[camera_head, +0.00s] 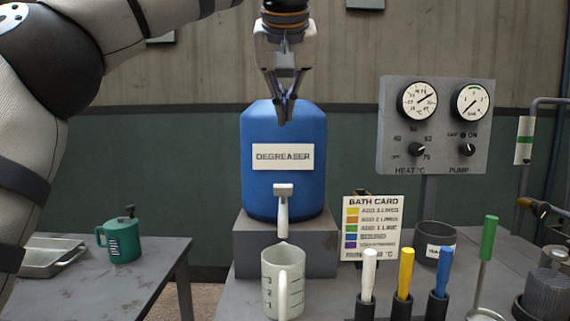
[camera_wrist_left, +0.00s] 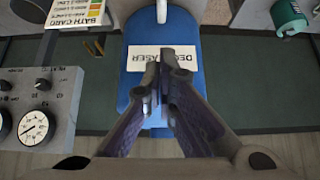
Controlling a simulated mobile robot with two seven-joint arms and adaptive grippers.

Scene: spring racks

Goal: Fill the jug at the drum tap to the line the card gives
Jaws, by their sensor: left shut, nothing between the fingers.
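The blue drum (camera_head: 284,143) labelled DEGREASER stands on a grey block. The bath card (camera_head: 371,228) has coloured rows; yellow, orange and green appear to read add 3, 2 and 1 lines. My left gripper (camera_head: 285,118) is shut and empty, in front of the drum's top. The wrist view shows its fingers (camera_wrist_left: 165,75) together over the drum (camera_wrist_left: 132,85). My right gripper is out of view.
White, yellow and blue handles (camera_head: 404,272) stand in dark holders at front right, beside a green-handled ladle (camera_head: 488,238). A gauge panel (camera_head: 435,125) is behind. A green can (camera_head: 122,238) and metal tray (camera_head: 50,258) sit on the left table, across a gap.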

